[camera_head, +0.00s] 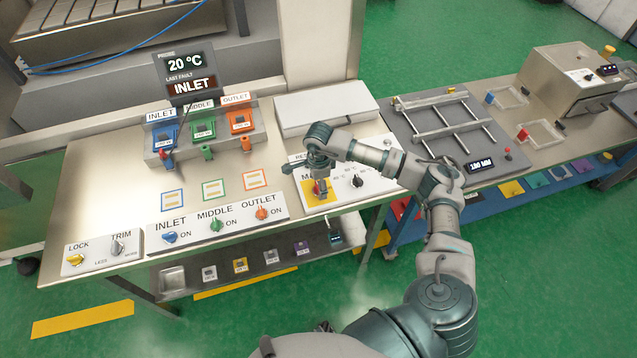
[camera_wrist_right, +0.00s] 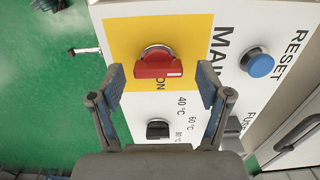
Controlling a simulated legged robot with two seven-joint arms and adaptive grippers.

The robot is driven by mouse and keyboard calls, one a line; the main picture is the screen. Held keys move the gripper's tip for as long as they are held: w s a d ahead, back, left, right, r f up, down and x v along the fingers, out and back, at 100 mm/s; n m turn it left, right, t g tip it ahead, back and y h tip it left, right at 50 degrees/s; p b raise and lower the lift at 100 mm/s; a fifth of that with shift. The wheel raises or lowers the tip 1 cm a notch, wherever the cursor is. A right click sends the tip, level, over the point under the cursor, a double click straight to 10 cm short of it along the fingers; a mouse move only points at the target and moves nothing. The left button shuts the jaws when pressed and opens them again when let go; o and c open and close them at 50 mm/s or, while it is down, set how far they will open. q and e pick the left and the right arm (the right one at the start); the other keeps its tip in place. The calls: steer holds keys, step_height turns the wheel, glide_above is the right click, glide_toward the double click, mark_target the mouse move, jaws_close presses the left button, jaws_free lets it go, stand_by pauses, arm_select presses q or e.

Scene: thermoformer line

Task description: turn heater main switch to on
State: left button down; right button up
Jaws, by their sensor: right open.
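The heater main switch is a red handle (camera_wrist_right: 158,66) on a yellow plate (camera_wrist_right: 190,35) in the right wrist view. The handle lies crosswise, with a white mark at its right end. The word ON is just below it, partly covered. My right gripper (camera_wrist_right: 162,84) is open, its fingertips left and right of the handle with gaps on both sides, not holding it. In the head view my right gripper (camera_head: 319,178) is over the yellow plate (camera_head: 330,195) and hides most of the switch. My left gripper is not in view.
A blue reset button (camera_wrist_right: 257,62) and a black temperature knob (camera_wrist_right: 158,130) are close to the switch. Inlet (camera_head: 169,237), middle (camera_head: 215,225) and outlet (camera_head: 261,213) knobs are to the left. A display (camera_head: 188,73) reads 20 °C and INLET. A grey box (camera_head: 325,108) stands behind.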

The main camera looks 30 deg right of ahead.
steer(key=shift+c, duration=0.2)
steer(key=c, duration=1.1)
